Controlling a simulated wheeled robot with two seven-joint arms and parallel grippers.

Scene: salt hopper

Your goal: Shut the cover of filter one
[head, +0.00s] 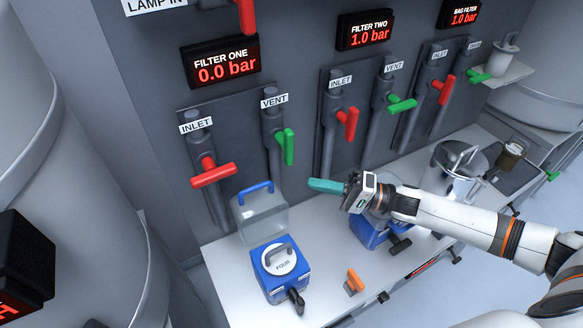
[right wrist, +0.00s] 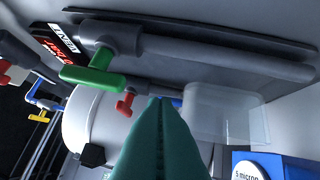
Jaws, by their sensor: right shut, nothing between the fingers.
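Filter one is a blue housing (head: 284,283) on the white bench, below the "FILTER ONE 0.0 bar" display (head: 221,58). A white round piece (head: 281,262) marked FOUR, with a grey handle, sits in its top. Its clear cover (head: 262,225), with a blue handle (head: 256,187), stands raised behind the housing. My right gripper (head: 312,184) has teal fingers shut and empty. It is in the air right of the cover, apart from it. The fingers also fill the middle of the right wrist view (right wrist: 156,100). My left gripper is not in view.
A red inlet handle (head: 213,175) and a green vent handle (head: 288,147) stick out above filter one. My right arm partly hides another blue housing (head: 368,234). An orange piece (head: 354,280) lies on the bench (head: 325,243). In the wrist view, a green handle (right wrist: 95,76) is near the fingers.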

